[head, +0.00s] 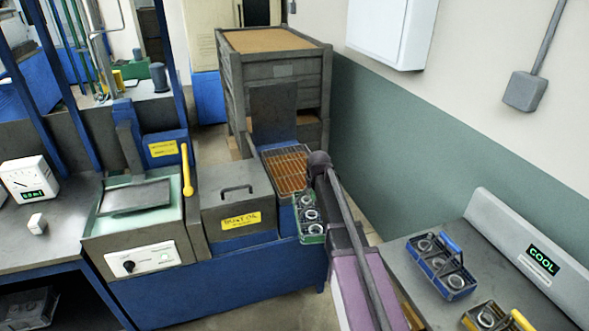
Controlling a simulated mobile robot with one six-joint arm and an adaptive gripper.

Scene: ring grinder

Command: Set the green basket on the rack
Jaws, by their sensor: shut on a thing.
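The green basket (309,222) holds several metal rings. It hangs at the front right of the rack, beside the blue front of the bench. My gripper (321,197) is shut on the green basket. My own arm hides much of the gripper, its grip on the handle and the basket's right side. I cannot tell whether the basket touches the rack's edge.
A lidded "DUST OIL" box (237,203) stands left of the rack, with a yellow lever (187,169) beyond it. A tall grey crate (275,75) rises behind. At right, a "COOL" bench (415,277) carries a blue basket (441,265) and a yellow basket (492,317).

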